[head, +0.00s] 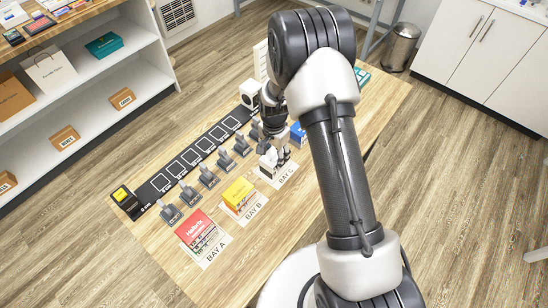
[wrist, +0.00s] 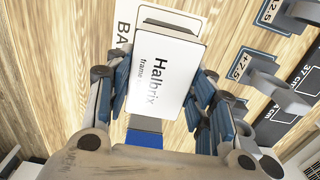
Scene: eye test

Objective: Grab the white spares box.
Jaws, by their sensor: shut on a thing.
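A white box (wrist: 165,70) lettered "Halbrix" and a partly hidden word starting "frame" is between my fingers in the wrist view. My gripper (wrist: 160,88) is shut on it, with blue-padded fingers against its two long sides. I read no word "spares" on the part that shows. In the head view the white box (head: 267,160) is at the BAY C card (head: 286,175), partly hidden by my gripper (head: 275,150). I cannot tell whether it touches the table.
A yellow box (head: 238,192) stands at BAY B and a red box (head: 194,225) at BAY A. A blue box (head: 298,135) is close beyond my gripper. Several grey stands (head: 208,177) line a black marked strip (head: 190,158). Shelves (head: 95,67) stand at the left.

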